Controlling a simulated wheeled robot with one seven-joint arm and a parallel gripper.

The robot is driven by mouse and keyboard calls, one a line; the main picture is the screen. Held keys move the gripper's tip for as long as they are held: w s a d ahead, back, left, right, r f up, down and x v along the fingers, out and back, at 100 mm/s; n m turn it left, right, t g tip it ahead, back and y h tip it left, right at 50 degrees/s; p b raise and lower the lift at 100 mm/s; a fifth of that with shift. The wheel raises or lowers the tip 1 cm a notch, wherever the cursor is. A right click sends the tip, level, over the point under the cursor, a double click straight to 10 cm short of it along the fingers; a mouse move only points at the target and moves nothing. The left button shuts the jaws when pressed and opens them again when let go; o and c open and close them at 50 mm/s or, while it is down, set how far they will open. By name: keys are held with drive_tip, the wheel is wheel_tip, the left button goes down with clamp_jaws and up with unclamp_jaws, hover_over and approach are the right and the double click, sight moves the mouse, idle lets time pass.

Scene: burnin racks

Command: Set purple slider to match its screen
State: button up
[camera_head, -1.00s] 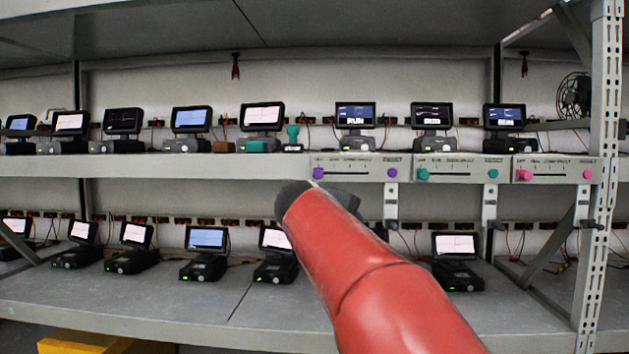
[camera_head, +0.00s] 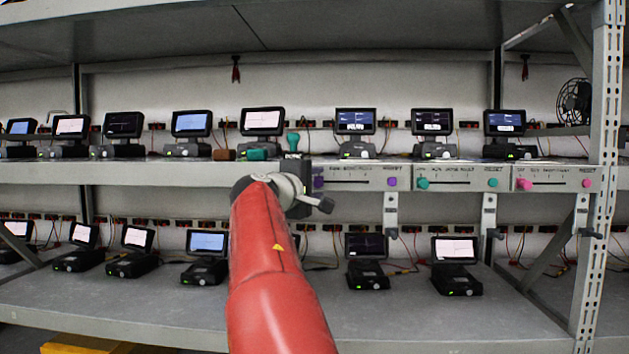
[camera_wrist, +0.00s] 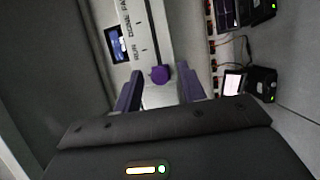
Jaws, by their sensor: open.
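The purple slider's panel (camera_head: 355,184) is on the front of the upper shelf, with a dark slot and small labels. Its purple knob (camera_head: 318,183) sits at the slot's left end, partly hidden by my gripper (camera_head: 303,190). In the wrist view the knob (camera_wrist: 159,75) shows between the two fingers of my gripper (camera_wrist: 160,85), which are open on either side of it. I cannot tell whether they touch it. The screen above the panel (camera_head: 355,121) is dark blue with white text too blurred to read. A purple reset button (camera_head: 392,183) is at the panel's right end.
To the right are similar panels with a teal slider knob (camera_head: 423,184) and a pink slider knob (camera_head: 524,184). A teal-handled object (camera_head: 293,142) stands on the shelf above my gripper. Several screened devices line both shelves. A perforated upright (camera_head: 600,180) bounds the right.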

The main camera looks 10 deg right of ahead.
sight(339, 182)
clamp_jaws()
idle(0.3)
drive_tip(key=d+b, duration=0.2)
drive_tip(key=d, duration=0.1)
drive_tip(key=shift+s+d+f, duration=0.1)
drive_tip(key=shift+s+d, duration=0.2)
drive_tip(key=shift+s, duration=0.1)
unclamp_jaws()
drive_tip(key=shift+a, duration=0.1)
drive_tip(key=b+v, duration=0.3)
drive_tip(key=v, duration=0.4)
drive_tip(key=shift+s+a, duration=0.25)
drive_tip(key=shift+s, duration=0.05)
